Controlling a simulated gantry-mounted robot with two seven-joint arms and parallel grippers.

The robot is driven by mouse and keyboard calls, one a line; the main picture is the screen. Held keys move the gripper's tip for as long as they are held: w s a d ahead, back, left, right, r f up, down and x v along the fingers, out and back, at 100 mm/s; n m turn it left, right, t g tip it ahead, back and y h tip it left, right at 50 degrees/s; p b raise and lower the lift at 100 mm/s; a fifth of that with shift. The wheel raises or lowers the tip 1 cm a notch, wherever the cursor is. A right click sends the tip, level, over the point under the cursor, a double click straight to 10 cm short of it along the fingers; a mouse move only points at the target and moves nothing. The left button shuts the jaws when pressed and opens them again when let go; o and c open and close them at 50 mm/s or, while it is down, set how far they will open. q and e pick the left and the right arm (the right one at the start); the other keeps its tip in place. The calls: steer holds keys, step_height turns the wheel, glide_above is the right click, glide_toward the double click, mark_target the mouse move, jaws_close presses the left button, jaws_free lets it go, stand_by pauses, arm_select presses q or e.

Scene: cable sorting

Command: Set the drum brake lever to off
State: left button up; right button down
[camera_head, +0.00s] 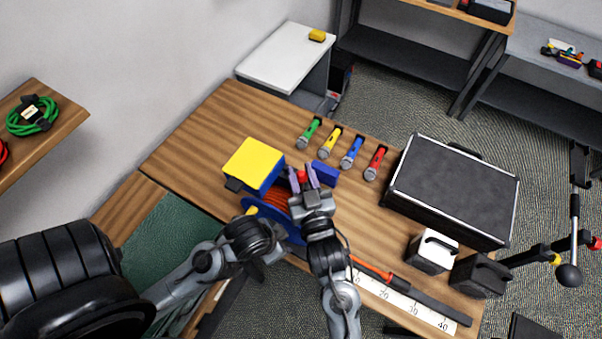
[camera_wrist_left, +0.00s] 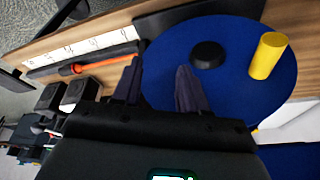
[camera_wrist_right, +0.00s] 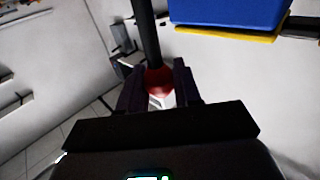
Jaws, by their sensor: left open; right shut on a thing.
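The brake lever has a black shaft (camera_wrist_right: 146,35) and a red knob (camera_wrist_right: 158,80), and the knob sits between the fingers of my right gripper (camera_wrist_right: 156,84). In the head view the right gripper (camera_head: 305,178) is shut on the red knob beside the drum. The cable drum, with orange cable (camera_head: 277,200) and blue flanges, stands on the table's near side, partly hidden by my arms. In the left wrist view my left gripper (camera_wrist_left: 157,76) is open and empty, in front of the drum's blue flange (camera_wrist_left: 225,85) with its yellow crank handle (camera_wrist_left: 268,55). The lever's base is hidden.
A black case (camera_head: 455,185) takes up the table's right side. A white ruler strip (camera_head: 405,305) runs along the near edge. The table's left part is bare.

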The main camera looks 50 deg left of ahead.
steer(key=shift+w+d+f+m+t+y+b, duration=0.3)
steer(key=shift+d+m+t+y+b, duration=0.2)
steer(key=shift+d+m+t+b, duration=0.4)
steer(key=shift+w+d+f+m+t+y+b, duration=0.25)
steer(key=shift+d+m+t+y+b, duration=0.35)
steer(key=shift+m+b, duration=0.6)
steer(key=shift+w+d+f+m+t+y+b, duration=0.2)
steer(key=shift+d+f+m+t+y+b, duration=0.15)
steer(key=shift+d+m+t+b, duration=0.45)
steer(key=shift+d+m, duration=0.15)
steer(key=shift+m, duration=0.25)
steer(key=c, duration=0.8)
jaws_free()
